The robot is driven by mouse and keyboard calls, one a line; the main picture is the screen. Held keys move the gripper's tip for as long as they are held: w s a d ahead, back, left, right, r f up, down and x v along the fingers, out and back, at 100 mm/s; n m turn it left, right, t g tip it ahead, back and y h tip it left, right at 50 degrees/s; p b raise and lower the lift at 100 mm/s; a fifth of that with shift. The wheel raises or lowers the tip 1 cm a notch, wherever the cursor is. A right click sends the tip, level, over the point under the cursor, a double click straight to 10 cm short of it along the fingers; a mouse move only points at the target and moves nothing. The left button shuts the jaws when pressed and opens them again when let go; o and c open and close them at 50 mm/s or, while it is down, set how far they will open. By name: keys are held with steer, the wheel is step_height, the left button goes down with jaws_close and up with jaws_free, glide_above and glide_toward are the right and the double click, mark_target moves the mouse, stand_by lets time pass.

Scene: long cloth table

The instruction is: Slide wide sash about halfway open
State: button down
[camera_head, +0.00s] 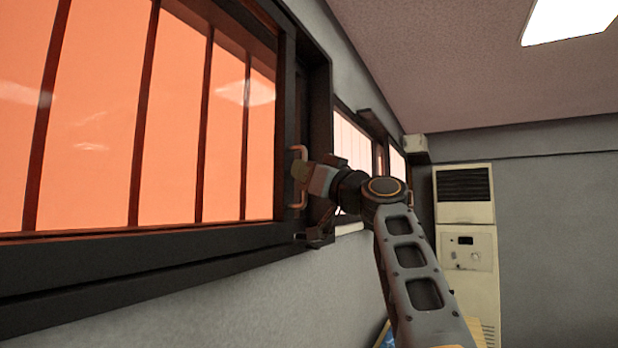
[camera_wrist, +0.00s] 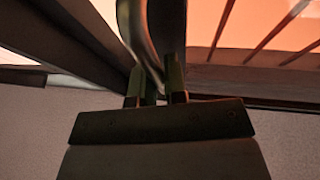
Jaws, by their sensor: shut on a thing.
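The wide sash (camera_head: 284,150) is a dark-framed window panel with orange glass and thin vertical bars, filling the left of the head view. A copper-coloured handle (camera_head: 299,178) stands on its right upright. My gripper (camera_head: 306,178) is at this handle, coming from the right. In the wrist view its two fingers (camera_wrist: 157,84) are shut around the curved handle (camera_wrist: 140,35). Part of the handle is hidden by the fingers. The sash's barred glass also shows at the upper right of the wrist view.
The dark window frame (camera_head: 120,275) runs along the grey wall. A second window (camera_head: 352,143) lies further along it. A tall cream cabinet unit (camera_head: 466,215) stands at the far wall. A yellow and blue item shows low behind my arm.

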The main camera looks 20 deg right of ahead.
steer(key=c, duration=1.2)
jaws_free()
steer(key=b+v, duration=0.8)
steer(key=v, duration=0.6)
steer(key=shift+r, duration=0.15)
